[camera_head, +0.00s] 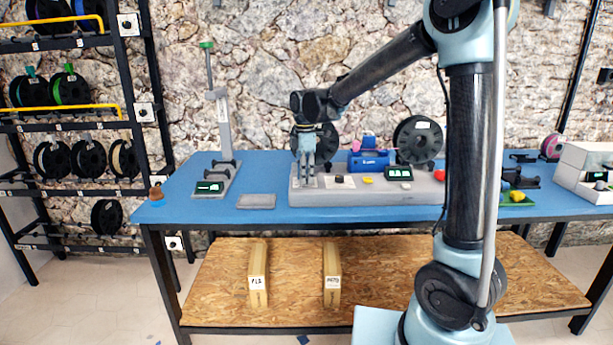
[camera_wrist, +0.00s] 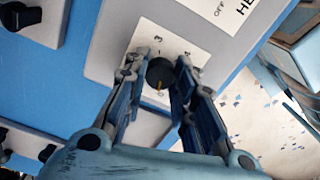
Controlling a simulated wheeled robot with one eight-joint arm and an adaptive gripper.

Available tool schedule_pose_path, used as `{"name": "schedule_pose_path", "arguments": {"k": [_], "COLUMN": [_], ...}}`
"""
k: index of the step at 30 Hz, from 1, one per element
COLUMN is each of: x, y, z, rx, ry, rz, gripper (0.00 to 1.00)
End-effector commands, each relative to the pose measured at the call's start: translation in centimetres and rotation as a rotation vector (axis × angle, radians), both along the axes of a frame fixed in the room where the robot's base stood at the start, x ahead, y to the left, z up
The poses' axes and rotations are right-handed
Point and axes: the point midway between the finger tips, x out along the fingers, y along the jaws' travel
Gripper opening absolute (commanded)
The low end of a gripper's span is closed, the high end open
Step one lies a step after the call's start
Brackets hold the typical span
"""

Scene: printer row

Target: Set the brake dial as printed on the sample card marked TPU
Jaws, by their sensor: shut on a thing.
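The brake dial (camera_wrist: 160,73), a round black knob with a yellow pointer mark, sits on a white plate (camera_wrist: 178,43) in the wrist view. A printed 3 and 4 show beyond it, and the pointer faces down towards my palm. My gripper (camera_wrist: 161,68) is shut on the dial, one finger on each side. In the head view my gripper (camera_head: 308,184) is low over the left end of the long grey unit (camera_head: 350,197), and the dial is hidden there. I cannot make out a card marked TPU in either view.
Another black knob (camera_head: 339,180) stands just right of my gripper. A blue box (camera_head: 368,161), a black spool (camera_head: 418,140) and a small display (camera_head: 398,173) are farther right. A grey plate (camera_head: 256,202) and a tall stand (camera_head: 224,130) are to the left. Blue tabletop is clear between them.

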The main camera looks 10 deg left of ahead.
Motion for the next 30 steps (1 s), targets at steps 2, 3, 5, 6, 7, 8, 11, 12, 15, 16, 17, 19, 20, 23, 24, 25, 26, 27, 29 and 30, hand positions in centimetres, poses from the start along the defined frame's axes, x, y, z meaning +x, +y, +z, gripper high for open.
{"name": "schedule_pose_path", "arguments": {"k": [2,3,5,6,7,8,11,12,15,16,17,19,20,23,24,25,26,27,29,30], "x": [0.18,0.19,0.21,0.21,0.22,0.22,0.24,0.26,0.28,0.29,0.29,0.31,0.32,0.34,0.35,0.36,0.36,0.37,0.38,0.39], "y": [0.08,0.09,0.1,0.09,0.09,0.09,0.09,0.09,0.09,0.1,0.09,0.08,0.08,0.08,0.07,0.08,0.07,0.07,0.07,0.06], "z": [0.06,0.06,0.06,0.06,0.07,0.07,0.07,0.07,0.08,0.08,0.08,0.09,0.09,0.09,0.09,0.09,0.09,0.09,0.09,0.1], "rx": [0.002,0.002,0.002,0.002,0.001,0.001,0.002,0.002,0.002,0.002,0.002,0.003,0.002,0.002,0.002,0.002,0.002,0.002,0.003,0.003], "ry": [-0.004,-0.004,-0.004,-0.004,-0.004,-0.004,-0.005,-0.005,-0.004,-0.004,-0.004,-0.005,-0.005,-0.005,-0.005,-0.005,-0.005,-0.005,-0.006,-0.006], "rz": [-0.058,-0.092,-0.146,-0.184,-0.212,-0.241,-0.336,-0.375,-0.469,-0.496,-0.523,-0.583,-0.608,-0.685,-0.712,-0.732,-0.751,-0.773,-0.804,-0.822], "gripper": [0.01,0.01,0.01,0.01,0.01,0.01,0.01,0.01,0.01,0.01,0.01,0.01,0.01,0.01,0.01,0.01,0.01,0.01,0.01,0.01]}}
